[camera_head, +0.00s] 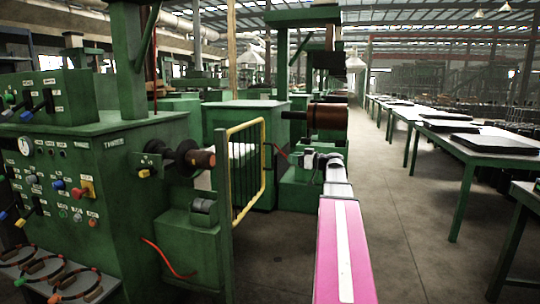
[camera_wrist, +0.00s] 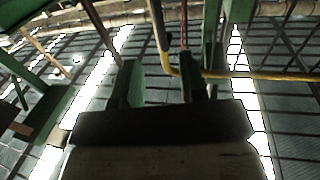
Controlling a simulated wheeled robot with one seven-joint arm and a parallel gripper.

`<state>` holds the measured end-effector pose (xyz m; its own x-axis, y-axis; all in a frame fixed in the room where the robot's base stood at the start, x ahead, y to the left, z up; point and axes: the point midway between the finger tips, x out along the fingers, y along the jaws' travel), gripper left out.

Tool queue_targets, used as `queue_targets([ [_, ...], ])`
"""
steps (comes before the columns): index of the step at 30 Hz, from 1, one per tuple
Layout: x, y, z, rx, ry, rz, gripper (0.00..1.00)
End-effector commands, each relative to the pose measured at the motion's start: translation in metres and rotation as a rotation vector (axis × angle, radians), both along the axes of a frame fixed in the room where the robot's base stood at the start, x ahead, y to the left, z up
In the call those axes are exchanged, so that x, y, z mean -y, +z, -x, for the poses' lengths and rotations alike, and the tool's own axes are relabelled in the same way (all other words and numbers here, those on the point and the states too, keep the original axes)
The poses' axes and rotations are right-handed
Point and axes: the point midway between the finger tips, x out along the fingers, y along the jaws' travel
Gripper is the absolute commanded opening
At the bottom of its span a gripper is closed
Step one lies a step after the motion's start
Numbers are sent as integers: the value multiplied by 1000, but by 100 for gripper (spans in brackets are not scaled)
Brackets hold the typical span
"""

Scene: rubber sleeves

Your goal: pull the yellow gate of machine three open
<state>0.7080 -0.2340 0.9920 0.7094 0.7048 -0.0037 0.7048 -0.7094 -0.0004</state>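The yellow gate (camera_head: 265,165) stands in the head view as a yellow tube frame with dark upright bars. Its left side meets a green post (camera_head: 222,200) beside a green machine. My gripper (camera_head: 306,160) is at the far end of my arm, to the right of the gate's right upright in the picture. In the wrist view, the two fingers of my gripper (camera_wrist: 160,82) are apart, with no object clearly held between them. A bent yellow tube of the gate (camera_wrist: 245,74) shows beyond them, near the right finger. I cannot tell whether they touch.
A green machine with a control panel (camera_head: 70,180) fills the left. Another machine with a brown roller (camera_head: 328,116) stands behind my gripper. Green tables with dark sheets (camera_head: 480,142) line the right. The grey floor (camera_head: 400,235) between is clear.

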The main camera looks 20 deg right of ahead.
Motion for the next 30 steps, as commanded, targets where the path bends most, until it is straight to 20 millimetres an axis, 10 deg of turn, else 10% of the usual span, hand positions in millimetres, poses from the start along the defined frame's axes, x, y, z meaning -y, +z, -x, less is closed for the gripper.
queue_targets([
  [30,-76,1,-76,4,-1,-1,39],
])
